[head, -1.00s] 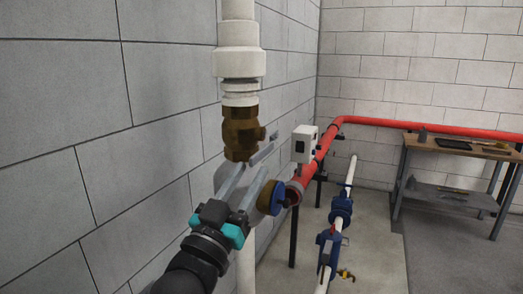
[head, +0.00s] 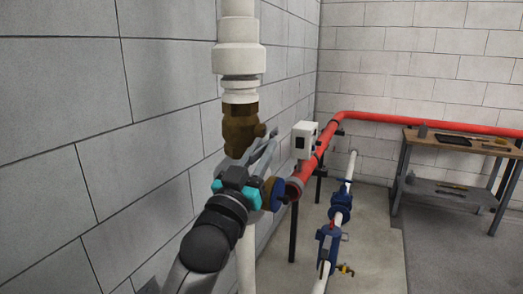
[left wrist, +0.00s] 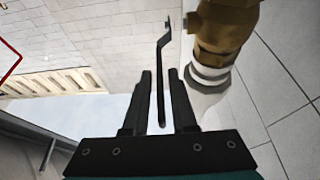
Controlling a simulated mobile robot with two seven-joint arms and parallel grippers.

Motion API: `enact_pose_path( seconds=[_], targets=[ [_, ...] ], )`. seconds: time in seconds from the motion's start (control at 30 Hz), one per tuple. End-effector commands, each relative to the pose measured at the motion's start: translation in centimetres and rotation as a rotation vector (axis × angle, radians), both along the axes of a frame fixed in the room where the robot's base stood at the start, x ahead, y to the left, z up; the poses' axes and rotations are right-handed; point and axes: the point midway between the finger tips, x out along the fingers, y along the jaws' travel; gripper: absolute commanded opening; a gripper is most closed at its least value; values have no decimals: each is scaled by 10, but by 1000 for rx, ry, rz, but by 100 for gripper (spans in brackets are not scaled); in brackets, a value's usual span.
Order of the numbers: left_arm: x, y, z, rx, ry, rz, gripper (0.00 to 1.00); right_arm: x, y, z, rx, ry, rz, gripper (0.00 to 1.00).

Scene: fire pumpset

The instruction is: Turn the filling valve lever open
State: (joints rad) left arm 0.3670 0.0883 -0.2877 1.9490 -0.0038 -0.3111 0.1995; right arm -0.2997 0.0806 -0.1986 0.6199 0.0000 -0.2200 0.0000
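The brass valve body (head: 240,130) sits on a white vertical pipe in the head view; the valve also shows upside down at the top of the left wrist view (left wrist: 222,25). Its thin grey lever (left wrist: 160,75) runs down between the fingers of my left gripper (left wrist: 160,74) in the left wrist view. The fingers stand open on either side of the lever, with a visible gap at each side. In the head view my left gripper (head: 263,152) is just right of and below the valve, and its fingers largely hide the lever. My right gripper is not in view.
A block wall (head: 70,130) stands close at the left. A red pipe (head: 400,121) runs behind, with a white box (head: 304,138) beside it. Blue valves (head: 340,208) sit on a lower white pipe. A workbench (head: 455,146) stands at the far right.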

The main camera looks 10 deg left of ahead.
Motion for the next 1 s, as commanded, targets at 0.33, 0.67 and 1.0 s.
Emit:
enact_pose_path(
  seconds=[0.33, 0.67, 1.0],
  targets=[
    [0, 0, 0, 0, 0, 0, 0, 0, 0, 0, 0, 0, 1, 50],
    [0, 0, 0, 1, 1, -1, 0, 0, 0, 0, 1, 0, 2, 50],
    [0, 0, 0, 0, 1, -1, 0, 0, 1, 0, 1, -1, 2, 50]
  ],
)
